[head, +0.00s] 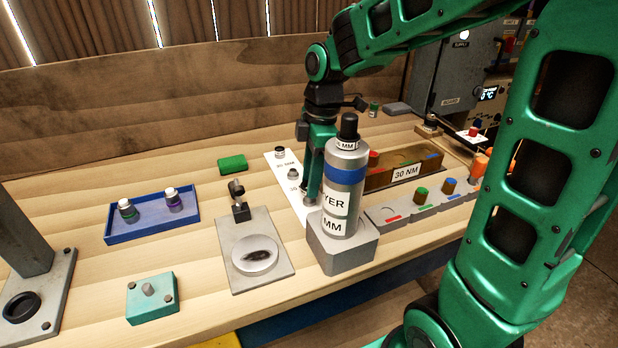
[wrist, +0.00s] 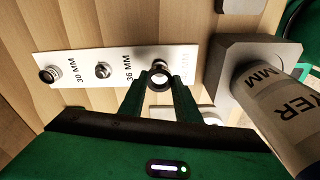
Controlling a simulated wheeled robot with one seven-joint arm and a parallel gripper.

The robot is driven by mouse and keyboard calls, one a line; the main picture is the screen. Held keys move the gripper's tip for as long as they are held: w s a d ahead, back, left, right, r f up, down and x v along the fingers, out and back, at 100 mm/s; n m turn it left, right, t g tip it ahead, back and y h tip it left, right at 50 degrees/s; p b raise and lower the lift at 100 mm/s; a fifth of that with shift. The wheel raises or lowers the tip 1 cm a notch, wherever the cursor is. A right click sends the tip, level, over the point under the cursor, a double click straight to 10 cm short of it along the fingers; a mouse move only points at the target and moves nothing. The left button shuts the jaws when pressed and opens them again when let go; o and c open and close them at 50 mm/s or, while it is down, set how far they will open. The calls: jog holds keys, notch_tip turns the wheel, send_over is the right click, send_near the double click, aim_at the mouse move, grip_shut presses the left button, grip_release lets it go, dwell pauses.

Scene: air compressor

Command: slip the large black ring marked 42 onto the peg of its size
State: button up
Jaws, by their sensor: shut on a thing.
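The large black ring (wrist: 152,87) is between the two fingers of my gripper (wrist: 160,92), which is shut on it. Its mark cannot be read. White shows through its opening. The metal top of a peg (wrist: 158,65) shows just beyond the ring in the wrist view; I cannot tell whether the ring is around it. This peg is the last on the white board (wrist: 125,53), past the 36 MM label; its own label is unclear.
The grey cylinder (head: 343,190) stands in a block close beside my gripper. The board also has a bare peg (wrist: 103,70) and a peg with a dark ring (wrist: 50,74) by the 30 MM label. A blue tray (head: 150,232) and a green block (head: 232,163) lie left.

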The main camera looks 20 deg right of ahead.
jog(key=shift+f, duration=1.2)
dwell(0.6)
jog(key=o, duration=1.1)
notch_tip(320, 180, up, 11)
jog(key=d, duration=0.1)
jog(key=shift+d+f, duration=0.15)
jog(key=s+d+f+m, duration=0.1)
jog(key=s+d+m, duration=0.2)
jog(key=s+d+f+m, duration=0.1)
jog(key=s+d+m, duration=0.2)
jog(key=s+d+f+m, duration=0.1)
jog(key=s+d+m, duration=0.2)
jog(key=m, duration=0.1)
jog(key=shift+s+d+f+h, duration=0.2)
jog(key=shift+s+h, duration=0.1)
jog(key=shift+h, duration=0.1)
jog(key=s+d+f+m, duration=0.2)
jog(key=s+d+m, duration=0.1)
jog(key=s+m, duration=0.3)
jog(key=s+d+f+m, duration=0.3)
jog(key=s+m, duration=0.3)
jog(key=s, duration=0.1)
jog(key=shift+s+d+f, duration=0.15)
jog(key=shift+s+f, duration=0.1)
